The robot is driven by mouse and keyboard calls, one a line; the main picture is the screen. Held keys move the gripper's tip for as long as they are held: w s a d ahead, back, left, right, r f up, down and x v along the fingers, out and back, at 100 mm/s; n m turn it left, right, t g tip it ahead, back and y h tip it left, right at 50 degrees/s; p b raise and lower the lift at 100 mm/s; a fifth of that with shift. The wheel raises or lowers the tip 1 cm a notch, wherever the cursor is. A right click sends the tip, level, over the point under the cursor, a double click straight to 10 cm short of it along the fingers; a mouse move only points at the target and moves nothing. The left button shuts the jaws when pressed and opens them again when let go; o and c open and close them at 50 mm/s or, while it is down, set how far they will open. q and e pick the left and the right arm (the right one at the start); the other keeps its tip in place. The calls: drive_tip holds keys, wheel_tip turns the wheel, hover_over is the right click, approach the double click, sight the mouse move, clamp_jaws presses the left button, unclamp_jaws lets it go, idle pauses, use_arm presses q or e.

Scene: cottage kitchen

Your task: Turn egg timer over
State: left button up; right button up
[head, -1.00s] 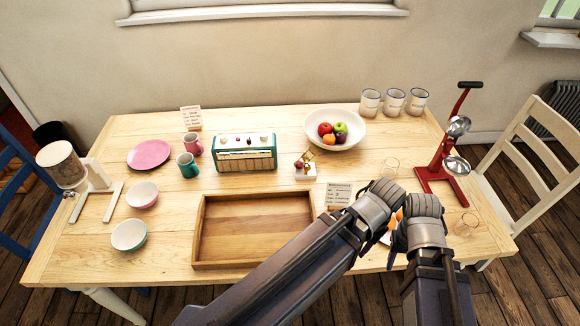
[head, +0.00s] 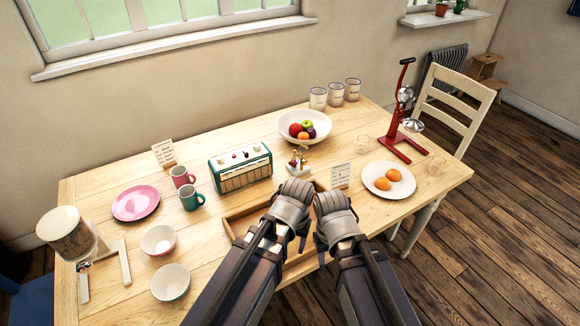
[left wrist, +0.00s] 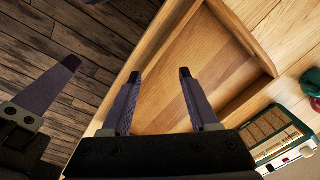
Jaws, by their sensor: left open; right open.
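A small wooden-framed item with reddish parts on a white base, seemingly the egg timer (head: 297,159), stands on the table behind the wooden tray (head: 236,211) in the head view. It is too small to make out clearly. My left gripper (head: 303,241) and my right gripper (head: 321,257) are side by side over the tray, in front of the timer and apart from it. In the left wrist view my left gripper (left wrist: 160,75) is open and empty above the tray. My right gripper is open; part of it shows at that view's left. My wrists hide much of the tray.
The green radio (head: 240,168) stands left of the timer, and the fruit bowl (head: 304,128) behind it. A card (head: 340,175) and a plate with oranges (head: 376,188) are to the right. The red press (head: 402,145) stands further right. Mugs and bowls are on the left.

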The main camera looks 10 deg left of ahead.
use_arm(q)
drive_tip(key=w+d+n+t+h, duration=0.15)
drive_tip(key=w+n+t, duration=0.4)
drive_tip(key=w, duration=1.75)
drive_tip(key=n+b, duration=0.1)
drive_tip(key=n, duration=0.4)
approach(304, 162)
drive_tip(key=f, duration=0.1)
drive_tip(key=shift+t+h, duration=0.45)
drive_tip(key=b+x, duration=0.4)
drive_tip(key=x, duration=0.1)
drive_tip(key=b+x, duration=0.2)
drive_tip(key=x, duration=0.1)
drive_tip(key=shift+a+f, duration=0.1)
drive_tip(key=shift+a, duration=0.2)
clamp_jaws()
